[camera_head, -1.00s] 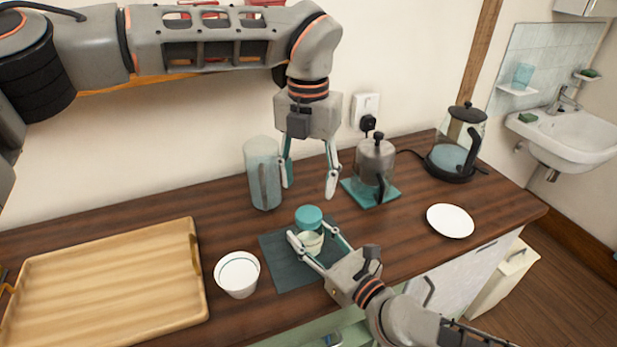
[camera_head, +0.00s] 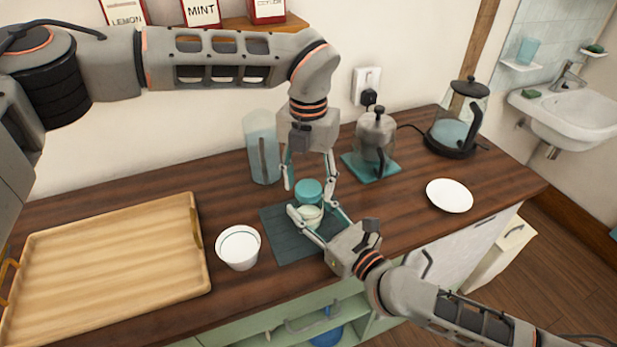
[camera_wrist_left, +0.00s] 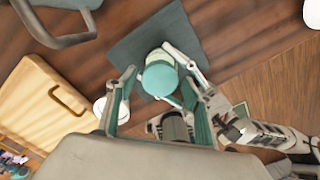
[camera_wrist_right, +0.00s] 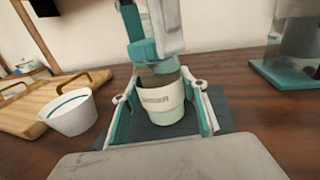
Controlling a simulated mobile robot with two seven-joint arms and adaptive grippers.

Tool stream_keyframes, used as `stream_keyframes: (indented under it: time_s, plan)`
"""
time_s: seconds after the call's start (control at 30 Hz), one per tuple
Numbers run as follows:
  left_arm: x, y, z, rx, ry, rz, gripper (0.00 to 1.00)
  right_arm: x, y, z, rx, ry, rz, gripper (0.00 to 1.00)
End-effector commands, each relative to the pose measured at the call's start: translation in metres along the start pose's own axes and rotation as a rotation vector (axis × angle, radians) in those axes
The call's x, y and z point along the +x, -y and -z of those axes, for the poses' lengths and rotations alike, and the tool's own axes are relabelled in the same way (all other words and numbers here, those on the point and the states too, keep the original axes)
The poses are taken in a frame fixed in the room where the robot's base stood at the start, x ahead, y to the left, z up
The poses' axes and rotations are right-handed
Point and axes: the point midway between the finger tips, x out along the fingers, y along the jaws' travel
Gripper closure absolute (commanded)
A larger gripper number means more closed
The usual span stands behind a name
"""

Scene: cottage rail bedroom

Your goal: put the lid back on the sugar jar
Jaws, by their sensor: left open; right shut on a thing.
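The sugar jar (camera_head: 309,216), with a cream band, stands upright on a dark mat (camera_head: 280,235). Its teal round lid (camera_head: 308,190) rests on top of the jar; I cannot tell whether it is fully seated. My right gripper (camera_head: 312,213) is shut on the jar's body from the front, one finger on each side, as the right wrist view shows on the jar (camera_wrist_right: 163,98). My left gripper (camera_head: 311,184) points down, open, with its fingers on either side of the lid. The left wrist view shows the lid (camera_wrist_left: 160,78) from above, between the fingers.
A white cup (camera_head: 238,247) and wooden tray (camera_head: 105,265) are to the left. A tall glass pitcher (camera_head: 262,147) stands behind. A coffee press (camera_head: 375,135) on a teal mat, a kettle (camera_head: 459,120) and a white plate (camera_head: 449,196) are to the right.

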Motion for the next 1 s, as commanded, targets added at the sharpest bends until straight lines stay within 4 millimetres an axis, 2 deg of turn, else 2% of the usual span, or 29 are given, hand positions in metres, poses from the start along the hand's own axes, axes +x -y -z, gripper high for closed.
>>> stream_keyframes:
  time_s: [0.1,0.23,0.27,0.57,0.6,0.67,1.0]
  plan:
    - [0.0,0.0001,0.0001,0.0,0.0,0.0,0.51,0.0,0.0,0.0001,0.0,0.0,0.0,1.0]
    - [-0.0001,0.0001,0.0001,0.0,0.0,0.0,0.85,0.0,0.0,0.0001,0.0,0.0,0.0,1.0]
    - [-0.0001,0.0001,0.0001,0.0,0.0,0.0,0.88,0.0,0.0,0.0001,0.0,0.0,0.0,1.0]
    - [-0.0001,0.0,0.0001,0.003,-0.001,0.0,0.89,0.0,0.0,0.0002,0.0,0.0,0.0,1.0]
    - [-0.0001,0.0,0.0001,0.003,-0.001,0.0,0.55,0.0,0.0001,0.0001,0.0,0.0,0.0,1.0]
    - [-0.0001,0.0,0.0002,0.003,-0.001,0.0,0.44,0.0,0.0001,0.0001,0.0,0.0,0.0,1.0]
    - [-0.0012,0.0,0.0,0.003,0.0,0.0,0.44,0.0,0.0001,0.0001,0.0,0.0,0.0,1.0]
